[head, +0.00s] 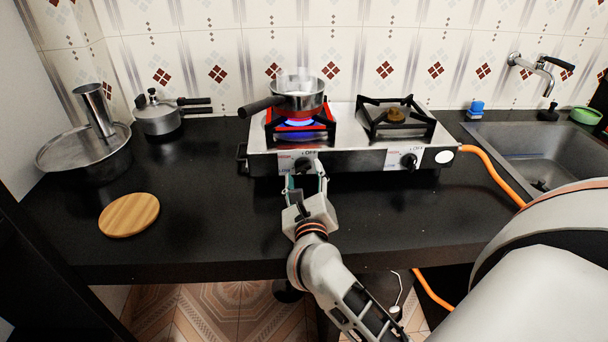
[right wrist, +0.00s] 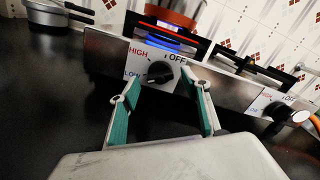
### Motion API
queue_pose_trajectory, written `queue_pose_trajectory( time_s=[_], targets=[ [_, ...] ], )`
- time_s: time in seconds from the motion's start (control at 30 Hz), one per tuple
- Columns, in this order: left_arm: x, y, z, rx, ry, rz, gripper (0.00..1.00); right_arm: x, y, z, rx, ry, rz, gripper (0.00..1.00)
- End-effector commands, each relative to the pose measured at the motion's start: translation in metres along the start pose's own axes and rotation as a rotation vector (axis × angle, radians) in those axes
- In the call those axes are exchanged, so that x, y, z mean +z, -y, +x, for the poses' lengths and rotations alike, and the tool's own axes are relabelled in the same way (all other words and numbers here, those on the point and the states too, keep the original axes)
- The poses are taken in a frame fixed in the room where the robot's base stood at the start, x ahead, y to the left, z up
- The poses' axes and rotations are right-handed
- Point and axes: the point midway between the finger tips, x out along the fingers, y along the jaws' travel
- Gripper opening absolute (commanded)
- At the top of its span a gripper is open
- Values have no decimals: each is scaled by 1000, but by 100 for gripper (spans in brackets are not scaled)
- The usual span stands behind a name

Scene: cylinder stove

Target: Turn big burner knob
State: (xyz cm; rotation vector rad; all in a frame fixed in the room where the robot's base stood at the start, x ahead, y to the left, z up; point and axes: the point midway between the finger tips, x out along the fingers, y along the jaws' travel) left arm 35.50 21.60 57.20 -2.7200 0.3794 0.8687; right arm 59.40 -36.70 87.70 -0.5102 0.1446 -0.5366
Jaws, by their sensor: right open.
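The two-burner stove (head: 345,155) stands on the black counter. Its left knob (right wrist: 160,72) is black, on a white plate marked HIGH, LOW and OFF. In the head view this knob (head: 303,165) is just beyond my right gripper (head: 305,186). In the right wrist view my right gripper (right wrist: 162,95) is open, its green-padded fingers pointing at the knob, one toward each side of it. I cannot tell whether they touch it. The left burner (head: 299,123) shows a blue flame and red glow. The right knob (head: 409,161) is free; the right burner (head: 395,116) is unlit. My left gripper is not in view.
A steaming pan (head: 297,97) sits on the lit burner, its handle (head: 262,106) sticking out left. A pressure cooker (head: 158,117), a large lidded pot (head: 88,155) and a round wooden board (head: 129,214) are at left. An orange hose (head: 494,173) runs right, near the sink (head: 545,145).

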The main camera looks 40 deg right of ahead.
Motion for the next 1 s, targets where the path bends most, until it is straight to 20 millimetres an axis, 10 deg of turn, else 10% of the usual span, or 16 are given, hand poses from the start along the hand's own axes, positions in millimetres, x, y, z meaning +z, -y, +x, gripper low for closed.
queue_pose_trajectory(
  time_s=[0.37, 0.53, 1.0],
  targets=[
    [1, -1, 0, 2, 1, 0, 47, 0, 0, 8, 0, 0, -1, 47],
    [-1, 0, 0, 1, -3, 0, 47, 0, 0, 8, 0, 0, -1, 9],
    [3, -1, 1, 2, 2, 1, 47, -1, 0, 8, 0, 0, 76, 9]
  ],
)
